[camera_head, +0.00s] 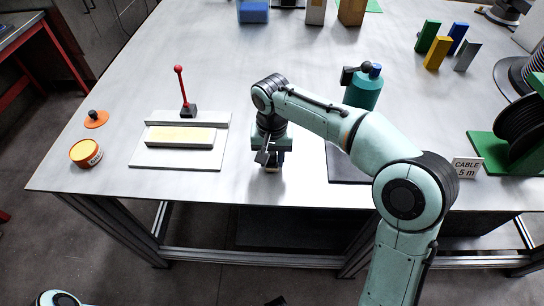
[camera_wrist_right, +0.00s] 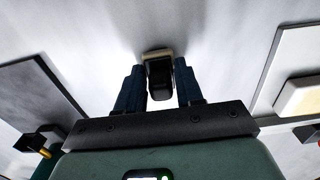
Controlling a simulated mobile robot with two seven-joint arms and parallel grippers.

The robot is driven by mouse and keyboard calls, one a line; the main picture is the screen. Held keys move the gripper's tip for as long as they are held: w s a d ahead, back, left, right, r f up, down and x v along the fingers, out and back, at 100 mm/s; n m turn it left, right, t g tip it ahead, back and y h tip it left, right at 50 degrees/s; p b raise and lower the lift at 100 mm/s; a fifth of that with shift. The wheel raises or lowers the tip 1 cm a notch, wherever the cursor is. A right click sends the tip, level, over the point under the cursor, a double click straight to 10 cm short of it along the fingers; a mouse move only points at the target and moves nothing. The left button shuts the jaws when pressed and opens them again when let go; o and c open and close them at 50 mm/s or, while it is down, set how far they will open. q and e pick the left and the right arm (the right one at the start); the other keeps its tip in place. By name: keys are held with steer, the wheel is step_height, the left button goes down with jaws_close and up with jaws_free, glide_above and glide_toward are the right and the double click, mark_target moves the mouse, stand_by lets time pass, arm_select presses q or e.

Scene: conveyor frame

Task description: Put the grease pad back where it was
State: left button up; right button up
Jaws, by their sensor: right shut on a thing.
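My right gripper (camera_head: 270,162) points down at the bench, just right of the white fixture board. In the right wrist view its two dark blue fingers (camera_wrist_right: 160,88) are shut on a small block with a black grip and a pale base, which I take to be the grease pad (camera_wrist_right: 159,72). The pad is mostly hidden by the gripper in the head view. I cannot tell whether its base touches the bench. An open tin of yellow-orange grease (camera_head: 86,153) stands at the bench's left, with its orange lid (camera_head: 96,121) behind it.
A white board (camera_head: 150,160) carries a pale yellow-topped block (camera_head: 180,137), with a red-knobbed lever (camera_head: 180,85) behind. A dark mat (camera_head: 345,168) and teal bottle (camera_head: 363,92) are to the right. A green cable reel stand (camera_head: 488,150) is far right. Bench between tin and board is clear.

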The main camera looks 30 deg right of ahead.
mark_target(272, 155)
steer(key=shift+f, duration=0.15)
steer(key=o, duration=0.9)
steer(key=shift+o, duration=0.2)
step_height(272, 155, up, 12)
steer(key=p, duration=0.3)
steer(key=shift+r, duration=0.2)
